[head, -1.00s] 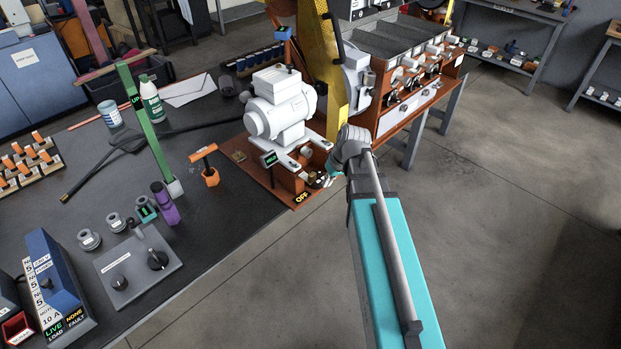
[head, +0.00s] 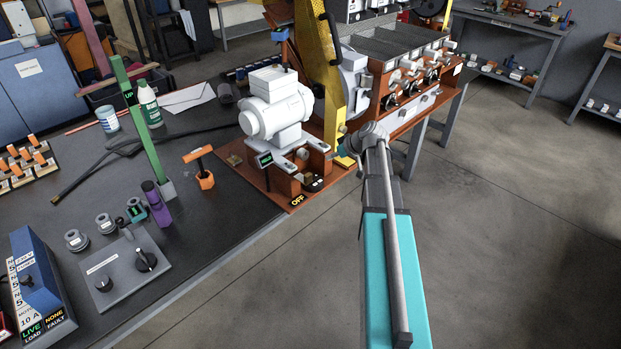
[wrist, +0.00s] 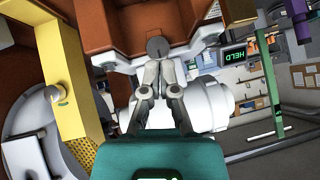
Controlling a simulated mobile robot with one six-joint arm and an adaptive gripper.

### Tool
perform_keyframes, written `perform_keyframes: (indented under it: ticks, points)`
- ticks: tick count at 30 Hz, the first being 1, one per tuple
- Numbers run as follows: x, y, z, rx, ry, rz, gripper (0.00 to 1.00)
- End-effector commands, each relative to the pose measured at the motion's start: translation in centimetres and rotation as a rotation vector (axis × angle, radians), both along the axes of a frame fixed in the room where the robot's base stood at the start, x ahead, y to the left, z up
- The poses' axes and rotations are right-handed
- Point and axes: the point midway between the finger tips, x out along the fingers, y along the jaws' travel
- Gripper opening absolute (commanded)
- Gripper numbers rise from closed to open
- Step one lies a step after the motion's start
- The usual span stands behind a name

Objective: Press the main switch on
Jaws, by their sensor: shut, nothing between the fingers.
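The orange-brown machine base carries an OFF label (head: 297,201) at its front corner. A small dark control with pale marks (head: 314,184) sits just behind that label; I cannot tell for sure that it is the main switch. My gripper (head: 343,151) is beyond and to the right of this control, apart from it in the head view and partly hidden by my wrist. In the wrist view my gripper (wrist: 160,66) is shut and empty, pointing toward the orange-brown housing (wrist: 125,25). A dark round shape (wrist: 157,47) shows at its tips; whether they touch it is unclear.
A white motor (head: 275,105) stands on the base, with a green HELD display (head: 265,160) before it. A yellow upright (head: 358,95) stands close by my gripper. A green post (head: 145,135) and an orange T-handle (head: 202,168) are left. Floor at right is clear.

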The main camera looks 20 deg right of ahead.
Motion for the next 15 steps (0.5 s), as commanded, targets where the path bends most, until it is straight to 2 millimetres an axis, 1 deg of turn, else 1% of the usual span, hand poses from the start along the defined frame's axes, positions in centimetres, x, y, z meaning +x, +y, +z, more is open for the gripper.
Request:
perform_keyframes:
  ticks: [1, 4, 15]
  points:
    - [0.04, -0.44, -0.08, 0.000, -0.005, -0.003, 0.00]
    - [-0.04, -0.85, -0.03, -0.001, -0.010, -0.008, 0.00]
    - [-0.25, -1.41, -0.09, -0.001, -0.010, -0.016, 0.00]
